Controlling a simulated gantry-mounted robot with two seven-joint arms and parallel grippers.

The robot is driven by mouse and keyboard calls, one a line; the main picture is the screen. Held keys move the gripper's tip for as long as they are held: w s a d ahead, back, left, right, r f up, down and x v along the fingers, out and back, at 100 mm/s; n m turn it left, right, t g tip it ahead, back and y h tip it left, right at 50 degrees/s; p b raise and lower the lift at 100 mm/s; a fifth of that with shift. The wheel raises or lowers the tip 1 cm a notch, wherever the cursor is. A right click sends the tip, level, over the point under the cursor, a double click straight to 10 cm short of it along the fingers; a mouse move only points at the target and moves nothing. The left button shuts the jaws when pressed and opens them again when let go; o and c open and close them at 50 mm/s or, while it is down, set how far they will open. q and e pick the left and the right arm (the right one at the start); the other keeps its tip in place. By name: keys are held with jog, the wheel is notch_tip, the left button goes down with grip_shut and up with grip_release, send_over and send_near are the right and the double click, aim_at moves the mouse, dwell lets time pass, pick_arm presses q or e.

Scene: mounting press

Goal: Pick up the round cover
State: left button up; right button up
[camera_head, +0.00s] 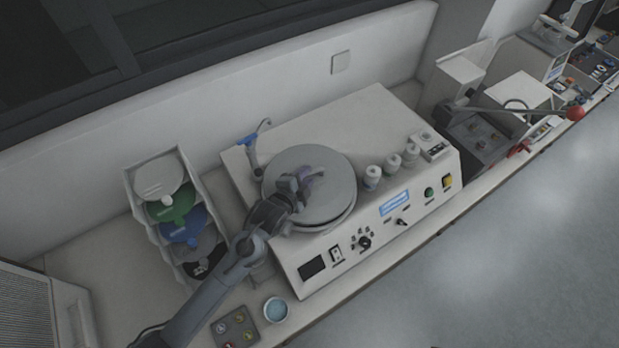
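The round cover (330,204) is a grey disc lying on top of the white machine (372,112), at its left part. My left arm comes in from the lower left, and my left gripper (308,178) is over the middle of the cover. The gripper hides the cover's centre and any knob there. The fingers are small and dark here, so I cannot tell whether they are open or shut, or whether they touch the cover. My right gripper is not in view.
Several white knobs (392,163) stand right of the cover. A rack (137,203) of coloured discs, a blue-filled cup (276,310) and a dark tray (235,329) are at left. A red-ended lever (576,113) juts out at right.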

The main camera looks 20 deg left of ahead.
pick_arm(q)
jog(key=shift+x, duration=1.1)
grip_shut()
jog(key=shift+r, duration=0.15)
